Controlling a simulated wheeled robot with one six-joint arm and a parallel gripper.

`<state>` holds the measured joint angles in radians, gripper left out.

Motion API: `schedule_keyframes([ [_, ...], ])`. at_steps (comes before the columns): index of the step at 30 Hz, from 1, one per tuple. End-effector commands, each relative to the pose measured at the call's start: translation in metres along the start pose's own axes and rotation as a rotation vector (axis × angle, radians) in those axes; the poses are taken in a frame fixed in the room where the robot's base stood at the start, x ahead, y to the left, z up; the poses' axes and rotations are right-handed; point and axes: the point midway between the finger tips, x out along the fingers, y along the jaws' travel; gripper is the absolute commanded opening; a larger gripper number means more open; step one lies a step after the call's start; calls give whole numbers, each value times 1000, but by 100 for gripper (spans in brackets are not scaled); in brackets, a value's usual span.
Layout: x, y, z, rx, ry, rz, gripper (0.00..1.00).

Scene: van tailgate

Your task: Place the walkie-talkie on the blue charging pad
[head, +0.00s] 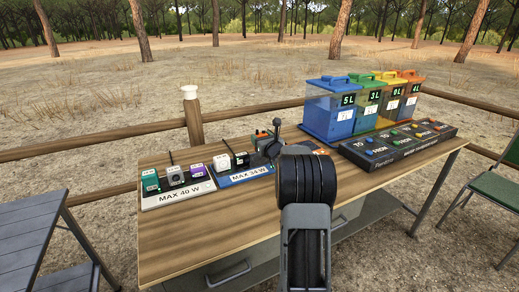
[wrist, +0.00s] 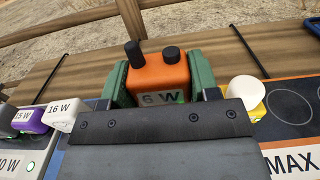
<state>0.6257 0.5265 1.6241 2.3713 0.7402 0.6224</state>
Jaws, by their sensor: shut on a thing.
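The walkie-talkie (wrist: 160,75) is an orange block marked 6 W with a black antenna and a black knob on top. My gripper (wrist: 158,88) is shut on it, one green finger on each side. The blue charging pad (head: 247,175), marked MAX 34 W, lies on the table to the right of a white pad.
A white 16 W block (wrist: 63,118) stands left of my gripper. A yellow device with a white top (wrist: 245,95) stands close on the right. The white MAX 40 W pad (head: 178,195) holds several devices. Colored bins (head: 328,125) and a black button panel (head: 400,145) stand at right.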

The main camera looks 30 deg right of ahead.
Motion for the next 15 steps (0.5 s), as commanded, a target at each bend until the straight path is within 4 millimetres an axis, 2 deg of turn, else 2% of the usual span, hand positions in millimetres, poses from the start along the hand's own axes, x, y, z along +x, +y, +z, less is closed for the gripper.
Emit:
schedule_keyframes([
  [8, 9, 1, -10, 0, -1, 2, 27],
  [15, 13, 1, -40, 1, 1, 2, 27],
])
